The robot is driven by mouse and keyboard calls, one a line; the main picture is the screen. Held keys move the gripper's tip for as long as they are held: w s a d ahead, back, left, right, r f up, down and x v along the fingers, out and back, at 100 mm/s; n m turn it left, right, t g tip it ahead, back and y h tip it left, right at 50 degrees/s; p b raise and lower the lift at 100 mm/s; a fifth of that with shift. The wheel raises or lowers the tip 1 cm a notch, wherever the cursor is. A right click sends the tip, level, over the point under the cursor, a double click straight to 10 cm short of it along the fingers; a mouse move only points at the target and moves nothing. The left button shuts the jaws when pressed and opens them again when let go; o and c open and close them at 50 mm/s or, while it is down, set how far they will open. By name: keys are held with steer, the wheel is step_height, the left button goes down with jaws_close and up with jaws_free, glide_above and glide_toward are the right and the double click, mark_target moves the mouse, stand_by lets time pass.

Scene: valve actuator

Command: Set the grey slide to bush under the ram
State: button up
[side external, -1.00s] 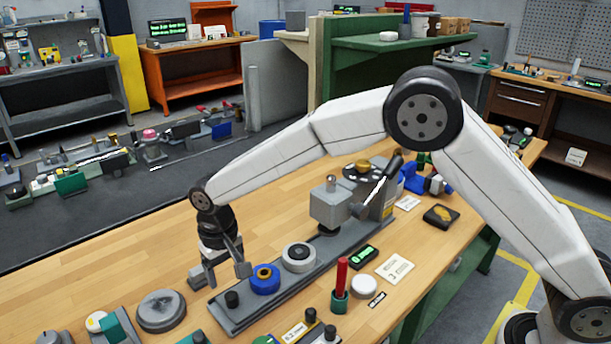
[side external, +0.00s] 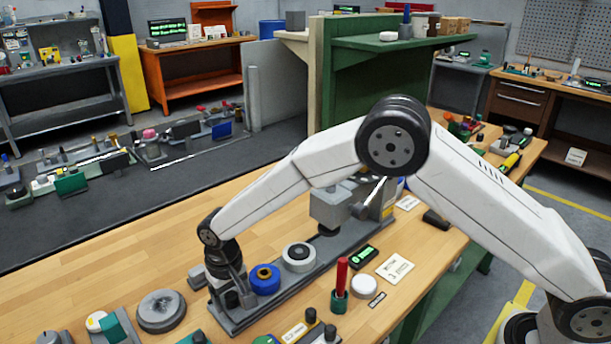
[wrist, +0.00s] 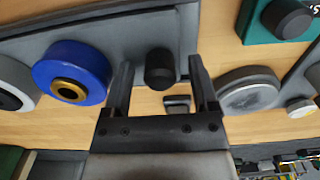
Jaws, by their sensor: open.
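The grey slide (side external: 262,311) is a long flat plate on the bench running toward the press. It carries a blue bush with a brass centre (side external: 265,280), a white-and-grey ring (side external: 299,257) and, at its near left end, a black knob (wrist: 160,66). The grey ram head (side external: 330,205) stands over the slide's far end; its underside is partly hidden. The ring is closer to the ram than the blue bush is. My gripper (wrist: 159,76) is open, low at the knob end. In the wrist view the knob shows between its fingers, with gaps on both sides.
A round grey disc (side external: 161,311) lies left of the slide. A green holder with a red handle (side external: 340,290), a white puck (side external: 364,286), a green display (side external: 363,257) and a card (side external: 394,268) lie to the right. The bench left of the press is clear.

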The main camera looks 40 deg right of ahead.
jaws_close()
stand_by(1.3)
